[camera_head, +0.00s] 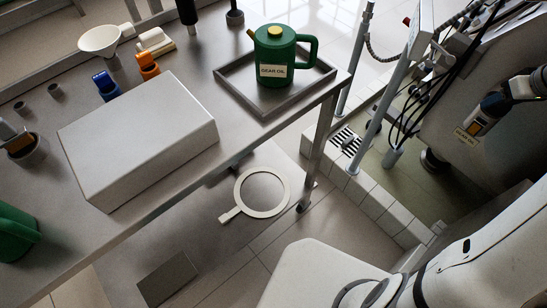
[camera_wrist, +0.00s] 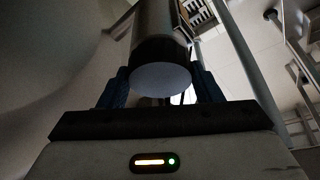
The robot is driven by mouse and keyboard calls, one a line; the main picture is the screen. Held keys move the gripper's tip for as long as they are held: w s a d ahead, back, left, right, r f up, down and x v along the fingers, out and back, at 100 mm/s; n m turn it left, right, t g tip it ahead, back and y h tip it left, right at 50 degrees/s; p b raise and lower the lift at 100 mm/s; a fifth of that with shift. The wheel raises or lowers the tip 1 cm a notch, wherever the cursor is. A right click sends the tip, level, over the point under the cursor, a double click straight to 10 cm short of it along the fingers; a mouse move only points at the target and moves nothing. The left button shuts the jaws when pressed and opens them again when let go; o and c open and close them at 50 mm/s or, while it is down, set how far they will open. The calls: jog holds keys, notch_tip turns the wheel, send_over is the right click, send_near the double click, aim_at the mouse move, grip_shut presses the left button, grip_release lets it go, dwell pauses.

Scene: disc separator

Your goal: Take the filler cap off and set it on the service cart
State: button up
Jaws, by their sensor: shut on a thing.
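My gripper (camera_wrist: 160,85) is shut on a dark grey cylinder (camera_wrist: 160,78) in the wrist view, with a blue finger on each side. Its round flat end faces the camera; I take it to be the filler cap. The cylinder runs on upward, and I cannot tell whether it is still joined to the machine. In the head view my gripper (camera_head: 496,103) is at the machine (camera_head: 450,95) on the right, near a small "GEAR OIL" label (camera_head: 467,136). The grey service cart top (camera_head: 190,65) fills the left.
On the cart are a green oil can (camera_head: 275,62) in a tray (camera_head: 232,88), a large pale box (camera_head: 135,135), a white funnel (camera_head: 99,40), blue and orange pieces (camera_head: 106,86). Bare top lies between box and tray. Posts and cables (camera_head: 372,95) stand between cart and machine.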

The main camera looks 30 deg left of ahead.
jog(key=shift+f+n+g, duration=0.25)
jog(key=shift+n+g, duration=0.05)
jog(key=shift+n, duration=0.1)
jog(key=shift+f+n+y+b, duration=0.1)
jog(key=shift+n+y+b, duration=0.2)
jog(key=shift+n, duration=0.1)
jog(key=shift+n+g, duration=0.3)
jog(key=shift+n, duration=0.6)
jog(key=shift+n+y, duration=0.3)
jog(key=shift+w+n+g+y, duration=0.1)
jog(key=shift+n+g+y, duration=0.35)
jog(key=shift+n, duration=1.15)
